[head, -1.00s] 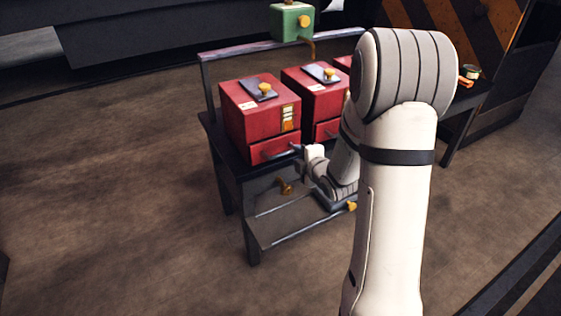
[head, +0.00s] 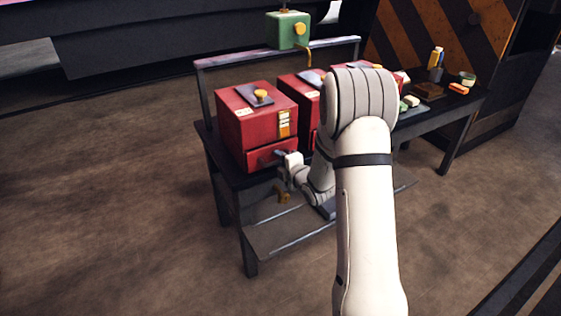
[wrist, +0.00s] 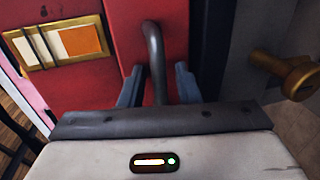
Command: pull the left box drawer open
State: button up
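The left red box (head: 252,112) stands on the dark bench. Its drawer (head: 258,158) is at the bottom of its front and looks shut. In the wrist view the red drawer front (wrist: 180,25) carries a dark bar handle (wrist: 155,50). My gripper (head: 281,155) is at the drawer front in the head view. In the wrist view its two fingers (wrist: 158,85) stand apart on either side of the handle, with gaps showing. The gripper is open. Contact between the fingertips and the drawer front cannot be told.
A second red box (head: 298,95) stands to the right, partly behind my arm. A brass knob (head: 284,195) sits below the gripper; a brass knob also shows in the wrist view (wrist: 285,75). A lower shelf (head: 275,232) juts out in front. A green box (head: 288,30) is above the rail.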

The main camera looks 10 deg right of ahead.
jog(key=shift+c, duration=0.2)
grip_shut()
dwell(0.3)
